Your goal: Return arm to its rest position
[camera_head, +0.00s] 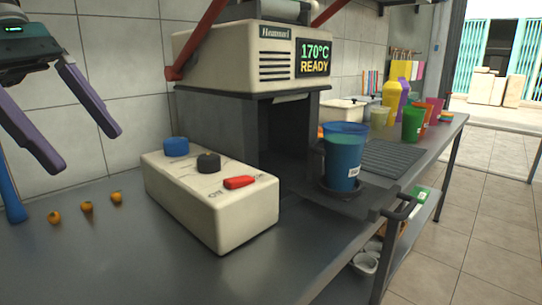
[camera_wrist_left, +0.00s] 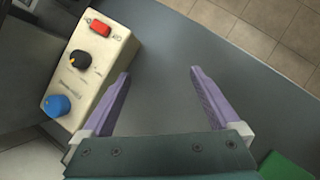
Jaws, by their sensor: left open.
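My left gripper (camera_head: 92,140) is at the upper left of the head view, raised above the metal counter. Its two purple fingers are spread apart with nothing between them. In the left wrist view the gripper (camera_wrist_left: 158,72) is also open and empty over bare counter, with the control box (camera_wrist_left: 88,75) to its left. In the head view the cream control box (camera_head: 205,200) carries a blue knob (camera_head: 176,146), a black knob (camera_head: 208,162) and a red switch (camera_head: 239,182). My right gripper is in neither view.
A press machine (camera_head: 250,62) reads "170°C READY". A blue cup (camera_head: 345,157) stands at its front. Small orange fruits (camera_head: 87,207) lie on the counter (camera_head: 150,265) at left. Colourful cups (camera_head: 412,122) stand farther right. The counter's front left is clear.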

